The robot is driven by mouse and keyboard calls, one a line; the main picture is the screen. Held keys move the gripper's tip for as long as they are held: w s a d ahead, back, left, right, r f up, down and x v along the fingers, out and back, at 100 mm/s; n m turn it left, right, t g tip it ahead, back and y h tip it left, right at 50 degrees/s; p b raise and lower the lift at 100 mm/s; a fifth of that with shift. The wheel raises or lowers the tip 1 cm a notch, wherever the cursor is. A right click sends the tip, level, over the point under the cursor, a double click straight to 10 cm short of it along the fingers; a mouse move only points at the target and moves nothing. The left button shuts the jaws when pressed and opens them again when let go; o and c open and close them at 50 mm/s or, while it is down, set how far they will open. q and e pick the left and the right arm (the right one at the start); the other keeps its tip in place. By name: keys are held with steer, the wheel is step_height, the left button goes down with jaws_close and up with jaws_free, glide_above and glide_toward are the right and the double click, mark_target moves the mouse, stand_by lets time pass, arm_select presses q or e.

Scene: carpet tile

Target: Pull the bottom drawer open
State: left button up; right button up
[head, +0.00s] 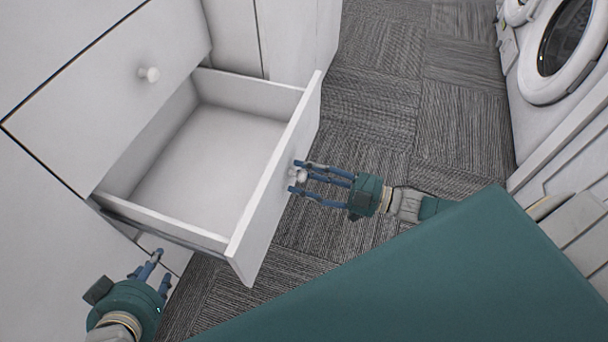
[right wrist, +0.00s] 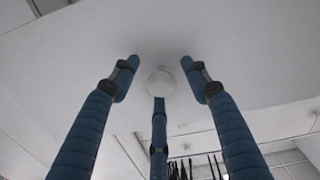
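The white bottom drawer (head: 278,182) stands far out of its cabinet in the head view, and its inside looks empty. Its round white knob (head: 297,176) is on the front panel; it also shows in the right wrist view (right wrist: 160,82). My right gripper (head: 298,177) is at the knob, with its blue fingers spread around it. In the right wrist view the side fingers stand apart from the knob, and the lower finger is just below it. My left gripper (head: 160,268) is open and empty, low at the left beside the cabinet, apart from the drawer.
A closed drawer with a white knob (head: 149,74) is above the open one. A washing machine (head: 530,75) stands at the upper right. Grey carpet tile (head: 385,100) is clear between it and the drawer. A teal surface (head: 430,285) fills the lower right.

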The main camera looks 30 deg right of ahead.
steer(key=shift+r, duration=0.1)
steer(key=v, duration=1.2)
